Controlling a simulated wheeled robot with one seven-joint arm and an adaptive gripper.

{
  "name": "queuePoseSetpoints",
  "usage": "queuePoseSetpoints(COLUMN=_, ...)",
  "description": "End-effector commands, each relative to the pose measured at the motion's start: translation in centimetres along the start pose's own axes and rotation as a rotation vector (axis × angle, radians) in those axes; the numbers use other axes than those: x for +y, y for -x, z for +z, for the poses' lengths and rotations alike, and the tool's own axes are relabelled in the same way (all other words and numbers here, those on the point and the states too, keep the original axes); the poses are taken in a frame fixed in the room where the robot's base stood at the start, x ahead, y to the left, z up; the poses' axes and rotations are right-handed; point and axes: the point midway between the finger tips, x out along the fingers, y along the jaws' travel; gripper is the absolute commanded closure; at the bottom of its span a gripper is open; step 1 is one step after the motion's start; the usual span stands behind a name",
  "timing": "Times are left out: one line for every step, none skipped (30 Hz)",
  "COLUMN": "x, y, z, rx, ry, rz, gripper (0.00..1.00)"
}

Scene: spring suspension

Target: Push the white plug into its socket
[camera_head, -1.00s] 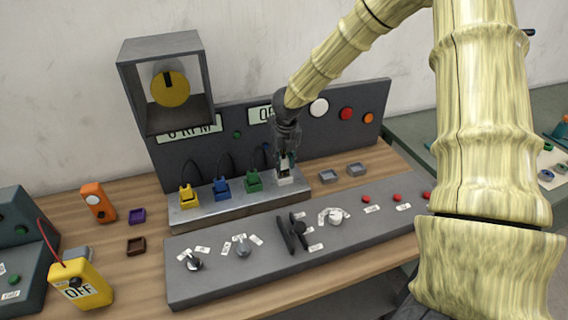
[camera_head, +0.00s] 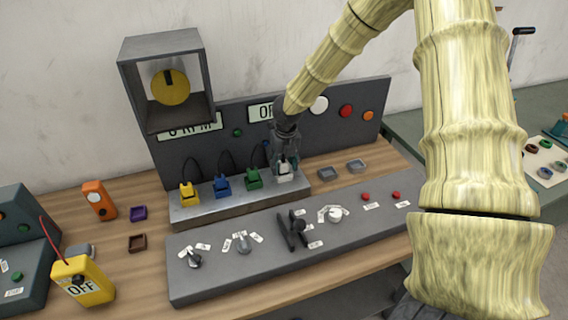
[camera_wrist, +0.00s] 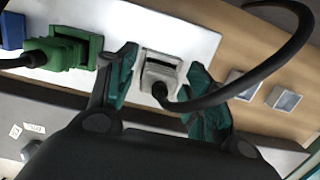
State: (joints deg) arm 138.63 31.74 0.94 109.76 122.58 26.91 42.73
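The white plug (camera_wrist: 158,84) with its black cable is at the white socket (camera_wrist: 162,58) on the light metal block, at the right end of the row. The white parts also show in the head view (camera_head: 284,175). My gripper (camera_wrist: 164,66) points down at them, with one teal finger on each side of the plug. It looks open, with a narrow gap on both sides. How far the plug is inside the socket I cannot tell. In the head view my gripper (camera_head: 285,164) partly hides the plug.
Green (camera_head: 254,179), blue (camera_head: 222,187) and yellow (camera_head: 189,193) plugs with cables stand to the left on the same block (camera_head: 240,208). A dark panel (camera_head: 230,140) rises close behind. A knob and lever panel (camera_head: 270,262) lies in front. Two grey trays (camera_head: 327,174) lie to the right.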

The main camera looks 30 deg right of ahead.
Motion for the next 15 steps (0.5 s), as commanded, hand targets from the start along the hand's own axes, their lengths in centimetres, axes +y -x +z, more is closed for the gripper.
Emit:
queuePoseSetpoints(x=0.0, y=0.0, z=0.0, rx=0.0, ry=0.0, rz=0.0, gripper=0.49)
queuePoseSetpoints(x=0.0, y=0.0, z=0.0, rx=0.0, ry=0.0, rz=0.0, gripper=0.49)
queuePoseSetpoints(x=0.0, y=0.0, z=0.0, rx=0.0, ry=0.0, rz=0.0, gripper=0.49)
queuePoseSetpoints(x=0.0, y=0.1, z=0.0, rx=0.0, ry=0.0, rz=0.0, gripper=0.49)
queuePoseSetpoints(x=0.0, y=0.1, z=0.0, rx=0.0, ry=0.0, rz=0.0, gripper=0.49)
queuePoseSetpoints(x=0.0, y=0.3, z=0.1, rx=0.0, ry=0.0, rz=0.0, gripper=0.49)
queuePoseSetpoints(x=0.0, y=0.5, z=0.1, rx=-0.001, ry=0.0, rz=0.0, gripper=0.49)
queuePoseSetpoints(x=0.0, y=0.5, z=0.1, rx=-0.001, ry=-0.001, rz=0.0, gripper=0.49)
queuePoseSetpoints(x=0.0, y=0.7, z=0.1, rx=-0.001, ry=-0.001, rz=0.001, gripper=0.49)
queuePoseSetpoints(x=0.0, y=0.9, z=0.1, rx=-0.001, ry=-0.001, rz=0.001, gripper=0.49)
queuePoseSetpoints(x=0.0, y=1.1, z=0.1, rx=-0.001, ry=-0.001, rz=0.001, gripper=0.49)
queuePoseSetpoints(x=0.1, y=1.5, z=0.1, rx=-0.002, ry=-0.001, rz=0.002, gripper=0.49)
queuePoseSetpoints(x=0.1, y=1.8, z=0.1, rx=-0.003, ry=-0.001, rz=0.002, gripper=0.49)
queuePoseSetpoints(x=0.1, y=2.2, z=0.1, rx=-0.002, ry=-0.001, rz=0.002, gripper=0.49)
queuePoseSetpoints(x=0.1, y=2.6, z=0.1, rx=-0.002, ry=-0.001, rz=0.002, gripper=0.49)
